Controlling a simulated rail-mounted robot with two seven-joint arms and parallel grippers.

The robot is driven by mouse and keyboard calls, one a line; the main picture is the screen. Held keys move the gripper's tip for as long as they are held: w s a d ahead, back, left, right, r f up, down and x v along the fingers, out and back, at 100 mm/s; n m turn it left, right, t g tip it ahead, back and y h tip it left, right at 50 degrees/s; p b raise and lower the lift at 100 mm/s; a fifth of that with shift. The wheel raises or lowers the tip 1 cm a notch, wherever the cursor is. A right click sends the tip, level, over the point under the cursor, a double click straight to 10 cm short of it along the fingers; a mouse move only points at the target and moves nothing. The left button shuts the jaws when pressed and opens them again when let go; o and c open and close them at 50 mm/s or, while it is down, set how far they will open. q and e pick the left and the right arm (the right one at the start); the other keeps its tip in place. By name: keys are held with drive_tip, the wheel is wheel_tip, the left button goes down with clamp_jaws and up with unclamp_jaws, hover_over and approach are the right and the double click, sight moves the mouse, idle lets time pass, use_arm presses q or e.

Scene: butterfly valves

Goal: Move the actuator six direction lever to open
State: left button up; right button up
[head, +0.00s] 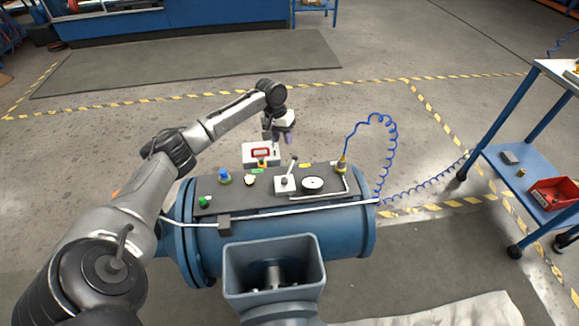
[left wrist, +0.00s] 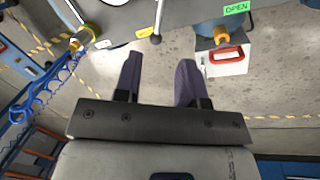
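The direction lever (head: 291,167) stands on a small pale block (head: 284,184) on the dark top plate of the blue cylinder actuator (head: 340,230). It leans up and to the right. In the left wrist view the lever (left wrist: 157,22) ends in a round knob, just beyond the gap between my fingers. A green OPEN label (left wrist: 236,8) lies to its right there; a green label (head: 257,171) shows left of the lever in the head view. My left gripper (left wrist: 158,68) is open and empty, its fingers apart from the lever. In the head view it (head: 280,138) hovers behind the plate. My right gripper is out of view.
A round black-and-white gauge (head: 313,184) and a brass fitting (head: 341,164) with a coiled blue hose (head: 393,150) stand right of the lever. A white box with a red handle (head: 261,152) is behind the plate. A blue cart (head: 530,160) stands far right.

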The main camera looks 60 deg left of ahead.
sight(290, 168)
use_arm(q)
drive_tip(key=f+b, duration=0.2)
drive_tip(key=f, duration=0.2)
drive_tip(key=w+d+f+b, duration=0.1)
drive_tip(key=f+b, duration=0.1)
drive_tip(key=f, duration=0.2)
drive_tip(key=f+b, duration=0.2)
drive_tip(key=f, duration=0.2)
drive_tip(key=shift+w+d, duration=0.15)
drive_tip(key=shift+d, duration=0.25)
drive_tip(key=shift+w+d+f+b, duration=0.1)
drive_tip(key=shift+d+f+b, duration=0.1)
drive_tip(key=shift+f+b, duration=0.35)
drive_tip(key=shift+f, duration=0.2)
drive_tip(key=shift+c, duration=0.5)
clamp_jaws()
